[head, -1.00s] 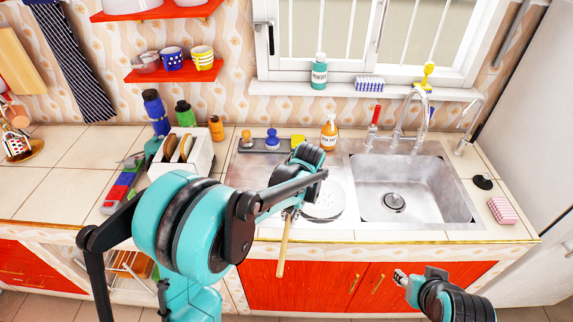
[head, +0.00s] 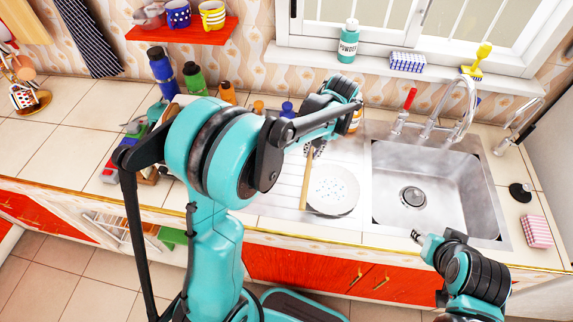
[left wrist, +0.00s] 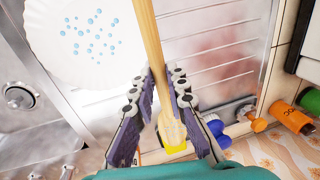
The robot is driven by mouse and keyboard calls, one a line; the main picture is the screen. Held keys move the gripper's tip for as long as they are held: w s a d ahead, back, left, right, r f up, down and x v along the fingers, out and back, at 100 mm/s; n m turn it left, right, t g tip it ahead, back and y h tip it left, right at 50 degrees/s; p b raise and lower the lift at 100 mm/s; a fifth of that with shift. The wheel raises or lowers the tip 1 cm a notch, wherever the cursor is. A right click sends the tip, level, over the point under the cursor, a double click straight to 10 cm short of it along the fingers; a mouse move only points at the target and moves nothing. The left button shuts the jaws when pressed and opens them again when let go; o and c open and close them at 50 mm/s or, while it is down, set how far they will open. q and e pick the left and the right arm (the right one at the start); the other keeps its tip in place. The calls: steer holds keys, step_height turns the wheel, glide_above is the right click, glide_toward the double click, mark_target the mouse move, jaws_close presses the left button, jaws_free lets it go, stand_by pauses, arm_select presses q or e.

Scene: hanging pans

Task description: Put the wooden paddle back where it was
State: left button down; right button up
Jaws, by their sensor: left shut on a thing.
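The wooden paddle (head: 306,181) is in my left gripper (head: 317,149), over the left part of the sink unit in the head view. In the left wrist view the pale wooden shaft (left wrist: 148,38) runs from the top edge down between the purple-padded fingers of my left gripper (left wrist: 163,82), which are shut on it. Its far end lies in front of a yellow thing. Whether the paddle touches the drainboard I cannot tell. My right gripper (head: 418,237) is low in front of the counter, small and away from the paddle; its jaw opening is unclear.
A white plate (head: 333,192) with blue dots lies on the drainboard, close to the paddle. The sink basin (head: 425,190) and tap (head: 462,105) are to the right. Bottles (head: 195,78) stand behind my left arm. Utensils hang on a stand (head: 30,98) at far left. The left counter is mostly clear.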

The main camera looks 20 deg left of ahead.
arm_select(q)
steer(key=b, duration=0.2)
glide_above(284, 168)
steer(key=f, duration=0.5)
steer(key=shift+w+d+f, duration=0.1)
steer(key=shift+d, duration=0.2)
steer(key=shift+d+b+x, duration=0.2)
steer(key=shift+b+x, duration=0.2)
steer(key=shift+x, duration=0.55)
steer(key=shift+d+b+x, duration=0.2)
steer(key=shift+b+x, duration=0.15)
steer(key=shift+x, duration=0.6)
steer(key=shift+f, duration=0.25)
steer(key=c, duration=1.8)
jaws_free()
